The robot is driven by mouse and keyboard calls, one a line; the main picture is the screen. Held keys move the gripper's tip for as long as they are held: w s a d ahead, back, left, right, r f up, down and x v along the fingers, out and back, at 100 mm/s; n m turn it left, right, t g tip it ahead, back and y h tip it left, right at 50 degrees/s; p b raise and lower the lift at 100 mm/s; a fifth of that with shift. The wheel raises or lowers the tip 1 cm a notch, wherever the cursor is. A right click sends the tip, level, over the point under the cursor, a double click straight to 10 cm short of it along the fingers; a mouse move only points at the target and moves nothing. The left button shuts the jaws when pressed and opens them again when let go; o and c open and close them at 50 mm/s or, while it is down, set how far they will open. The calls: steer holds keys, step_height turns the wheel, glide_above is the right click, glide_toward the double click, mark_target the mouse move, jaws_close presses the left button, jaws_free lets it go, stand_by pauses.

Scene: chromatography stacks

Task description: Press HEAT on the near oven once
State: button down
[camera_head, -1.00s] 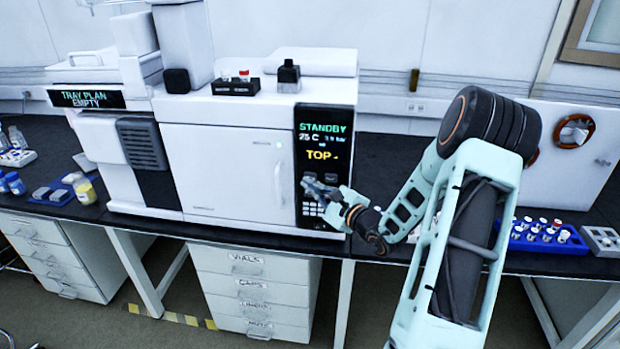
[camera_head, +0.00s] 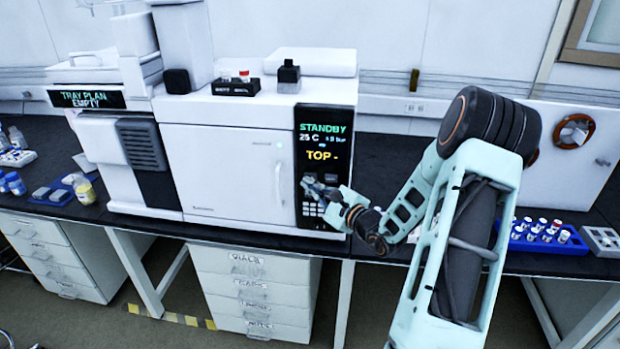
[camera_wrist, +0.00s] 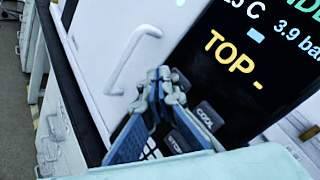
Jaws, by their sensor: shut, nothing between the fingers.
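The near oven (camera_head: 225,165) is a white box with a door and handle on its front. Its black panel (camera_head: 324,150) at the right reads STANDBY, 25 C and TOP. My gripper (camera_head: 306,181) is shut and empty, its tips at the upper part of the panel's keypad. In the wrist view my gripper (camera_wrist: 165,78) has its fingertips close together at the panel, beside dark keys. One key (camera_wrist: 207,117) reads COOL. A HEAT label cannot be read; the fingers hide part of the keypad. I cannot tell whether the tips touch a key.
The door handle (camera_wrist: 132,55) stands out just left of my fingers. A black vial rack (camera_head: 235,88) and a dark bottle (camera_head: 289,77) stand on the oven. A blue rack of vials (camera_head: 545,237) lies on the bench at the right.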

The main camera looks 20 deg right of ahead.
steer(key=shift+w+d+b, duration=0.25)
steer(key=shift+w+b, duration=0.05)
steer(key=shift+w, duration=0.05)
steer(key=shift+w+d, duration=0.25)
steer(key=shift+w, duration=0.1)
stand_by(0.9)
stand_by(0.3)
steer(key=shift+s+a+b, duration=0.5)
steer(key=shift+s, duration=0.2)
steer(key=shift+s+a+b, duration=0.25)
steer(key=shift+s+a, duration=0.45)
steer(key=shift+s, duration=0.35)
steer(key=shift+s+a+b, duration=0.25)
steer(key=shift+s+a, duration=0.45)
steer(key=shift+s, duration=0.35)
